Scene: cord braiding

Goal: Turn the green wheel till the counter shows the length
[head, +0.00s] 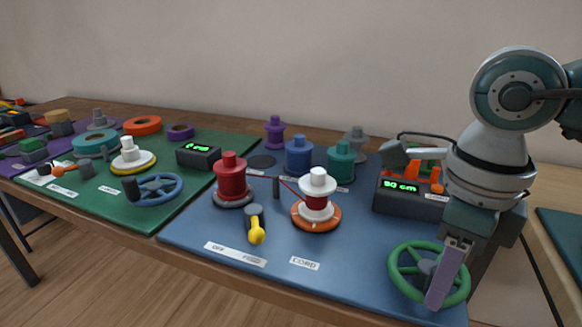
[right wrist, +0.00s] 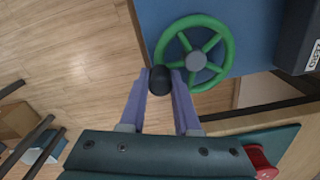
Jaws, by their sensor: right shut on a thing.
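The green wheel (head: 408,272) has spokes and a grey hub, and sits at the front right of the blue mat. It also shows in the right wrist view (right wrist: 228,48). My right gripper (head: 438,296) is at the wheel's near rim. In the right wrist view, its purple fingers (right wrist: 161,84) are shut on the wheel's black knob (right wrist: 158,80). The counter (head: 402,186) is a dark box behind the wheel, and its green display reads 90 cm. A red cord runs from the red spool (head: 231,178) to the white-topped spool (head: 317,196). My left gripper is not in view.
A yellow-tipped lever (head: 256,234) stands by the OFF label at the mat's front. Blue (head: 299,153) and teal (head: 341,160) spools stand behind. A green mat (head: 205,214) on the left holds a blue wheel (head: 158,188) and another counter (head: 198,155).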

